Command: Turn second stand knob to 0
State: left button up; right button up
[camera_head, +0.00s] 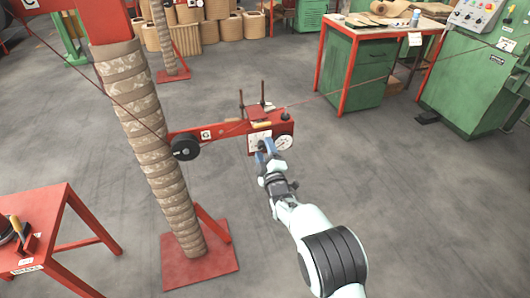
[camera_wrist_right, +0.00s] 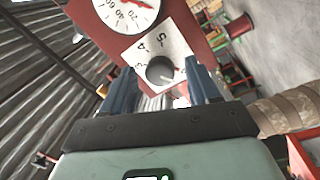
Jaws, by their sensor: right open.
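The stand is a tall column (camera_head: 150,135) wrapped in tan bands, with a red side arm (camera_head: 225,130). At the arm's end is a red box with a white scale plate (camera_wrist_right: 172,45) and a round gauge (camera_wrist_right: 128,10); the gauge also shows in the head view (camera_head: 283,143). A dark round knob (camera_wrist_right: 160,70) sits on the plate, with 3, 4 and 5 legible around it; its setting is unclear. My right gripper (camera_head: 266,147) is at the box front, its blue fingers (camera_wrist_right: 160,78) open on either side of the knob, with visible gaps. My left gripper is out of view.
A red table (camera_head: 70,215) stands at the left front. A black roller (camera_head: 186,147) is on the side arm, and thin strands run to it and from the box. A green cabinet bench (camera_head: 360,70) and a machine (camera_head: 475,75) stand behind. The floor (camera_head: 390,180) at right is clear.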

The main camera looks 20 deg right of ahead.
jog(key=shift+s, duration=0.1)
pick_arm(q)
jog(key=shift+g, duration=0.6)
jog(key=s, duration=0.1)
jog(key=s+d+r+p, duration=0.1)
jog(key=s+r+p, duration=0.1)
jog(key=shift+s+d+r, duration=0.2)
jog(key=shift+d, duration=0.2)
pick_arm(e)
jog(key=s+f, duration=0.1)
jog(key=s, duration=1.2)
jog(key=shift+a, duration=0.25)
jog(key=shift+s, duration=0.1)
